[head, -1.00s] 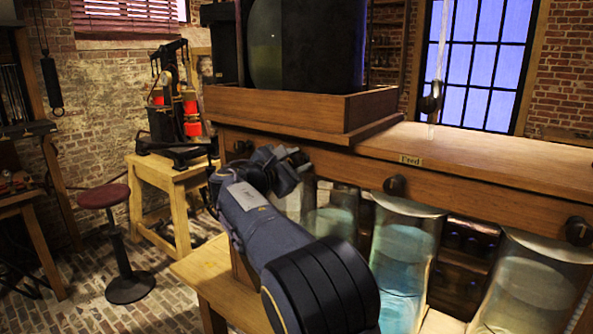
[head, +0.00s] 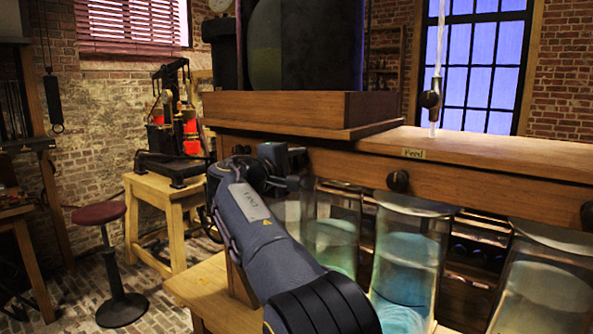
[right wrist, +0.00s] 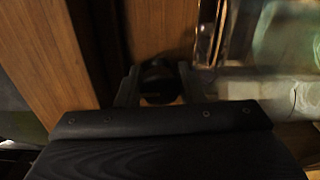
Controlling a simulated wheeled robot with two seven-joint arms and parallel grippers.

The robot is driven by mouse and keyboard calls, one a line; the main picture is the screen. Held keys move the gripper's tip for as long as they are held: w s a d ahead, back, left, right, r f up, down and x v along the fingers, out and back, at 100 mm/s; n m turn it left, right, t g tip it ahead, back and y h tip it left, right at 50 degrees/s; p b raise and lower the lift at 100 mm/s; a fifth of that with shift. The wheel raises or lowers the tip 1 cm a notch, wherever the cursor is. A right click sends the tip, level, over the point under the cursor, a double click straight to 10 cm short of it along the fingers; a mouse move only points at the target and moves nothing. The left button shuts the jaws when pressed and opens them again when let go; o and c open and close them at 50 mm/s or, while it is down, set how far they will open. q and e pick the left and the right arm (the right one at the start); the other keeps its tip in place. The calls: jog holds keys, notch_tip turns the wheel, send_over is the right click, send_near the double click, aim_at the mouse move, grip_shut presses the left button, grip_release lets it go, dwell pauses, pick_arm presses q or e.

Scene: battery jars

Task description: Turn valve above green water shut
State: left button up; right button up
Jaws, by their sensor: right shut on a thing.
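Glass jars hang below the wooden beam. The left jar (head: 330,238) holds greenish water, the middle jar (head: 408,262) blue-green water and the right jar (head: 543,292) pale water. My right gripper (head: 297,160) is at the beam's front above the left jar. In the right wrist view, its fingers (right wrist: 158,87) are shut on a dark round valve knob (right wrist: 158,76). My left gripper is not in view.
Other dark knobs sit on the beam (head: 470,178), above the middle jar (head: 398,181) and at the right edge (head: 587,216). A large wooden tray (head: 275,107) stands on top. A red stool (head: 98,213) and a wooden stand (head: 165,190) are at left.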

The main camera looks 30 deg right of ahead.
jog(key=shift+f+m, duration=0.1)
jog(key=shift+m, duration=0.4)
jog(key=o, duration=0.9)
jog(key=shift+o, duration=0.2)
